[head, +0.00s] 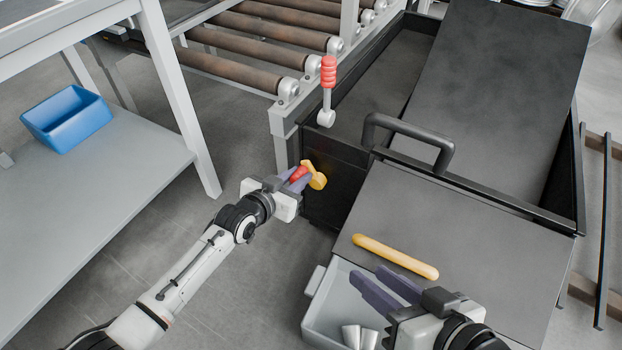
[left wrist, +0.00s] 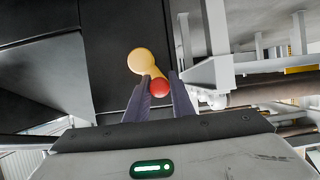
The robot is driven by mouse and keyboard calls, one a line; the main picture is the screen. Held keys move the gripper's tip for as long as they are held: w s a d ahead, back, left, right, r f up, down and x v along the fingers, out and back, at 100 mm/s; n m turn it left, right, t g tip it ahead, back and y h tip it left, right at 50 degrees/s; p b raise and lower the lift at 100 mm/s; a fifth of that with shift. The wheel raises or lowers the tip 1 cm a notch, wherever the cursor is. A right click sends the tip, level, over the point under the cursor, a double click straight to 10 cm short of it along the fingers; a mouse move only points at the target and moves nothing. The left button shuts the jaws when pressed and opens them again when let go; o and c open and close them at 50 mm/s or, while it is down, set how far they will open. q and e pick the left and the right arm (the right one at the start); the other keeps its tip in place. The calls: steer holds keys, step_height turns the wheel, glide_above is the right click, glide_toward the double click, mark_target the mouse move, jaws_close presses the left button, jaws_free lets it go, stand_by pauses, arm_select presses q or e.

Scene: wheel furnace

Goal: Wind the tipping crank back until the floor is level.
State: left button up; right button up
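The tipping crank (head: 317,179), a yellow arm with a red knob (head: 299,173), sits at the left front corner of the black box. In the left wrist view the yellow arm (left wrist: 143,61) points up and slightly left from the red knob (left wrist: 159,87). My left gripper (head: 292,180) has its fingers on either side of the knob, seemingly touching it. A large dark slab (head: 495,85), apparently the floor, lies slanted in the black box (head: 322,150); its exact tilt is unclear. My right gripper (head: 370,275) is open and empty beside a yellow bar (head: 395,257).
A red-gripped lever (head: 328,80) stands by the roller conveyor (head: 240,65). A black handle (head: 410,135) rises above the dark front plate (head: 450,225). A grey bin (head: 325,305) holds metal pieces at the bottom. A blue bin (head: 67,118) stands on the left shelf.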

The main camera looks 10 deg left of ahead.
arm_select(q)
jaws_close()
steer(key=shift+s+d+r+p, duration=0.2)
steer(key=shift+d+r+p, duration=0.1)
steer(key=shift+d+p, duration=0.25)
steer(key=shift+s+d+p, duration=0.25)
steer(key=shift+d+p, duration=0.1)
steer(key=shift+d, duration=0.2)
steer(key=shift+s+d+p, duration=0.2)
steer(key=shift+d+p, duration=0.15)
steer(key=shift+d, duration=0.15)
steer(key=shift+d, duration=0.1)
